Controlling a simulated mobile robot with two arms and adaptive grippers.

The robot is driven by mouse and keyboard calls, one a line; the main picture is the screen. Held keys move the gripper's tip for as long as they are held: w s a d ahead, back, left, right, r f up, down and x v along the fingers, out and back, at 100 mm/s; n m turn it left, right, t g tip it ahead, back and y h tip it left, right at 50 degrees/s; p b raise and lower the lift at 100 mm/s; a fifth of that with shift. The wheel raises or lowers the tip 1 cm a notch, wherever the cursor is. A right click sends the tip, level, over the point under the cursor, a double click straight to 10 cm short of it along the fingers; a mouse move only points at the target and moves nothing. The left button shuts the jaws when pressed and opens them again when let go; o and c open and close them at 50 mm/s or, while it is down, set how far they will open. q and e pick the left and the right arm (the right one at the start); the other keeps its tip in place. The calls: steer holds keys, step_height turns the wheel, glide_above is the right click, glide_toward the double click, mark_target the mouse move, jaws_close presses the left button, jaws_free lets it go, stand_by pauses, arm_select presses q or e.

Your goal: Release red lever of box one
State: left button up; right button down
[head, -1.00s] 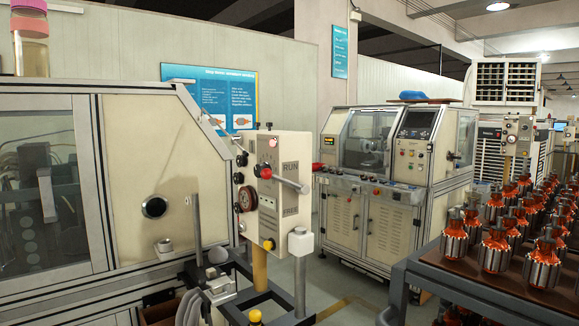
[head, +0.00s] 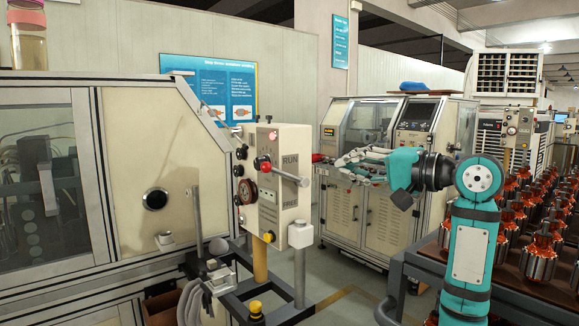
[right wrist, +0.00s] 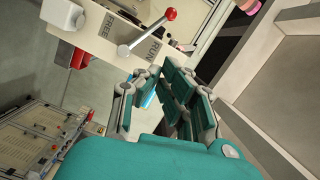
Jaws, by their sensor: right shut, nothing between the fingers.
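The cream control box (head: 268,190) stands left of centre in the head view, marked RUN at the top and FREE lower down. Its lever, a metal bar (head: 285,174) with a red ball (head: 263,163) at the left end, slants down to the right across the front, under the RUN mark. In the right wrist view the lever (right wrist: 146,33) and its red ball (right wrist: 170,14) show beyond the fingers. My right gripper (head: 342,159) is right of the box, apart from the lever, shut and empty; its fingers (right wrist: 148,78) also show in the wrist view. My left gripper is out of view.
A grey post (head: 299,265) stands in front of the box. A large cream machine (head: 140,140) fills the left. A second machine (head: 340,215) stands behind my gripper. A dark rack (head: 440,264) with several copper armatures is at the right.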

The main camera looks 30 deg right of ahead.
steer(key=shift+w+f, duration=0.1)
steer(key=shift+w, duration=0.05)
steer(key=p, duration=0.4)
glide_toward(285, 175)
steer(key=w+r, duration=0.3)
steer(key=w, duration=0.2)
steer(key=w+a, duration=0.1)
steer(key=w+a+f+p, duration=0.1)
steer(key=a, duration=0.1)
steer(key=shift+w+a, duration=0.1)
steer(key=shift+a, duration=0.05)
